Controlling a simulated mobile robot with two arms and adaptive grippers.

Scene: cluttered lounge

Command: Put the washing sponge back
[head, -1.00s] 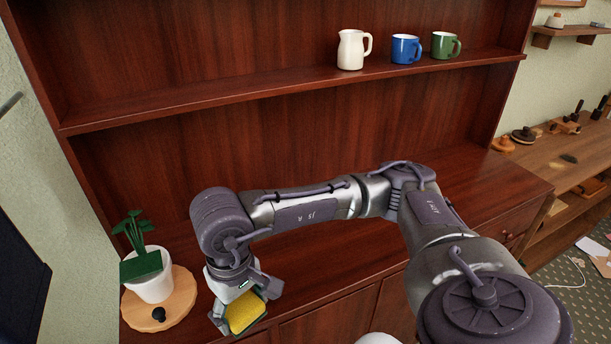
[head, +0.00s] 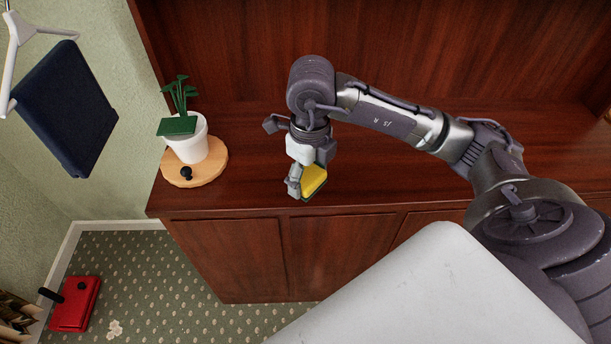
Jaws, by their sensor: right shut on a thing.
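The washing sponge (head: 314,180) is yellow with a thin dark green layer. My right gripper (head: 305,182) is shut on it, above or at the front part of the wooden cabinet top (head: 250,190). I cannot tell whether the sponge touches the wood. A round light wooden board (head: 212,170) lies to the left of the gripper. On it stand a white pot (head: 189,147) with a green plant (head: 178,100) and a small dark knob-like thing (head: 186,173). My left gripper does not show.
A dark blue cloth or panel (head: 70,110) hangs from a white rail at the upper left. A red box-like thing (head: 76,304) is on the patterned carpet (head: 160,275). The cabinet top between board and gripper is clear.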

